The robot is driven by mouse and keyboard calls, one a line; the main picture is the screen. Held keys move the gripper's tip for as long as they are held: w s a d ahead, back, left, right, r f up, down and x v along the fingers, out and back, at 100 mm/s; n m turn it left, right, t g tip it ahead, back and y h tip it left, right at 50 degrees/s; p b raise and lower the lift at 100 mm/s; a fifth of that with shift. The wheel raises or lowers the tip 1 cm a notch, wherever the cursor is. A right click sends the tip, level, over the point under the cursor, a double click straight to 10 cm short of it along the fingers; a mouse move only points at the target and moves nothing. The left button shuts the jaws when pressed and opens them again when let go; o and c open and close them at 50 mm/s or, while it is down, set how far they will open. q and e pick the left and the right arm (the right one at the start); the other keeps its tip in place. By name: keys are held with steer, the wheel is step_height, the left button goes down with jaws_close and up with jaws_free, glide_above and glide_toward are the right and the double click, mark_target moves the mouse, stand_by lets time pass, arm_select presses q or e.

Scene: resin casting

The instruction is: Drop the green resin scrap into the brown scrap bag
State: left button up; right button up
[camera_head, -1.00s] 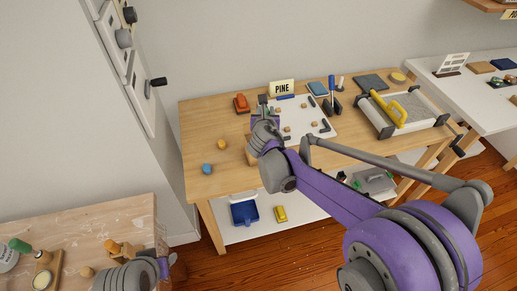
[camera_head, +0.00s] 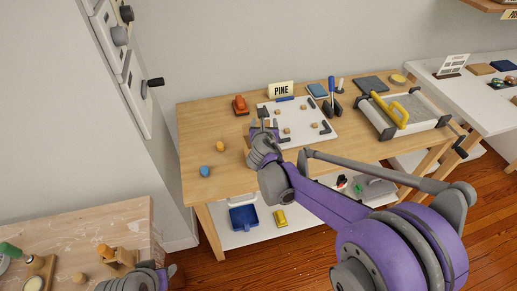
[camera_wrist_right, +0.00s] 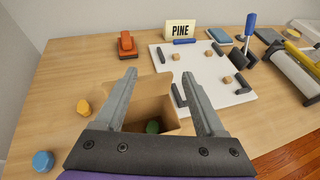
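The brown scrap bag (camera_wrist_right: 162,87) stands open below my right gripper in the right wrist view. The green resin scrap (camera_wrist_right: 153,127) lies inside the bag, partly hidden by its shadowed walls and the gripper. My right gripper (camera_wrist_right: 159,77) is open, its two fingers apart above the bag with nothing between them. In the head view my right gripper (camera_head: 264,124) is over the wooden bench, and its hand hides most of the bag. My left arm's end shows at the bottom left of the head view; its fingers cannot be made out.
A white board (camera_head: 299,115) with small blocks and dark clamps lies beyond the bag, beside the PINE sign (camera_head: 281,89).

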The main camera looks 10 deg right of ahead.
steer(key=shift+s, duration=0.1)
steer(key=v, duration=1)
steer(key=shift+s+r, duration=0.2)
steer(key=shift+s, duration=0.05)
steer(key=shift+a, duration=0.1)
steer(key=s+d+f+m+g+p, duration=0.1)
steer(key=s+d+m+g+p, duration=0.4)
steer(key=s+m, duration=0.85)
steer(key=s+a+f+m+g+y, duration=0.2)
steer(key=s+m, duration=1)
steer(key=m, duration=0.7)
step_height(320, 180, down, 2)
steer(key=shift+s+f+g+y, duration=0.2)
steer(key=shift+s+g+y, duration=0.15)
steer(key=shift+y, duration=0.45)
steer(key=shift+w+m, duration=0.1)
steer(key=shift+m, duration=0.15)
